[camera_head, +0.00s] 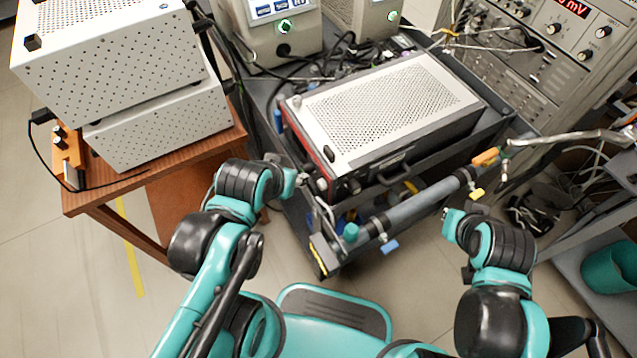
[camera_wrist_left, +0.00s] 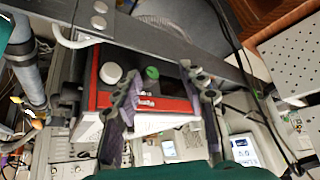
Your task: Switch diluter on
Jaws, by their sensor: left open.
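A box with a perforated pale top (camera_head: 385,105) and a red-and-black front sits on a dark cart; I take it to be the diluter, but cannot read its label. In the left wrist view its red-edged panel (camera_wrist_left: 90,100) carries a white knob (camera_wrist_left: 110,73), a green knob (camera_wrist_left: 152,73) and a dark window.
A cart handle bar (camera_head: 405,212) with coloured clips runs in front of the box. White perforated boxes (camera_head: 160,125) stand on a wooden table (camera_head: 110,203) at left. An instrument rack (camera_head: 565,75) with a red display stands at right. Cables lie behind the box.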

